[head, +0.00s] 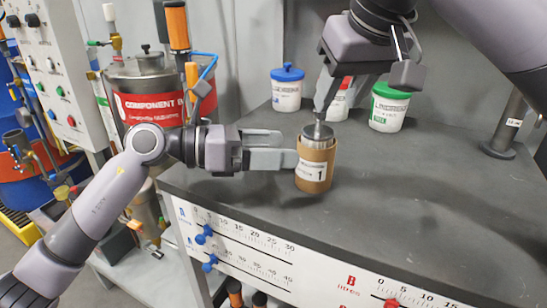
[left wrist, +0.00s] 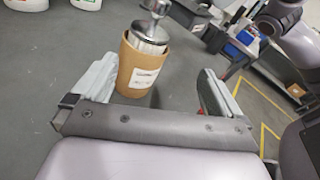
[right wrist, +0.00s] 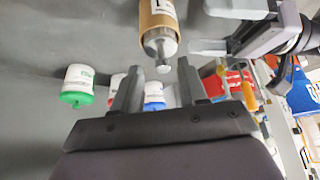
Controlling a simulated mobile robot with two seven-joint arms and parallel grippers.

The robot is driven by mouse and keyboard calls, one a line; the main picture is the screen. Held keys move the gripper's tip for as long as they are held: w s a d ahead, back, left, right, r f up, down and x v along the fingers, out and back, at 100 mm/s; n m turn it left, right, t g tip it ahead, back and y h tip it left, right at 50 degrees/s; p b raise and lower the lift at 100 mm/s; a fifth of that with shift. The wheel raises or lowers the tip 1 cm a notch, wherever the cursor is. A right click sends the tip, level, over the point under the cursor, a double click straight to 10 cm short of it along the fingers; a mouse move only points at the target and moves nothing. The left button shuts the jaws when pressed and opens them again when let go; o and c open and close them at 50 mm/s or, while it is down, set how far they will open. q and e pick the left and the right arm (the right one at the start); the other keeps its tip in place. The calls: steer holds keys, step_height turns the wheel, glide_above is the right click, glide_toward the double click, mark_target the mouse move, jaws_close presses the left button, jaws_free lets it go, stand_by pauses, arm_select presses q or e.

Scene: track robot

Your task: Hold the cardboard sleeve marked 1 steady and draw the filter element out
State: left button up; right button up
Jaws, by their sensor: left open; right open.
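The cardboard sleeve marked 1 (head: 314,166) stands upright near the front edge of the dark bench top. The filter element (head: 318,132) sticks out of its top, with a metal cap and a small knob; it also shows in the left wrist view (left wrist: 150,37) and the right wrist view (right wrist: 160,46). My left gripper (head: 285,148) is open, its fingers level with the sleeve at its left side; in the left wrist view the sleeve stands between and beyond the fingertips. My right gripper (head: 322,108) is open above the filter element, its fingertips close to the knob.
Behind stand white tubs with a blue lid (head: 287,88), a red lid (head: 338,100) and a green lid (head: 389,107). A metal post (head: 506,125) stands at the right. A steel tank (head: 145,90) is at the left. The bench's right middle is clear.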

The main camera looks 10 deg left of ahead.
mark_target(308, 166)
arm_select(q)
steer(key=f+y, duration=0.1)
steer(key=w+f+m+y, duration=0.1)
steer(key=f+y, duration=0.1)
steer(key=shift+w, duration=0.2)
steer(key=shift+t, duration=0.3)
steer(key=shift+x, duration=3.6)
steer(key=shift+a+f, duration=0.1)
steer(key=shift+f, duration=0.1)
steer(key=c, duration=1.1)
steer(key=shift+y, duration=0.3)
steer(key=shift+c, duration=0.2)
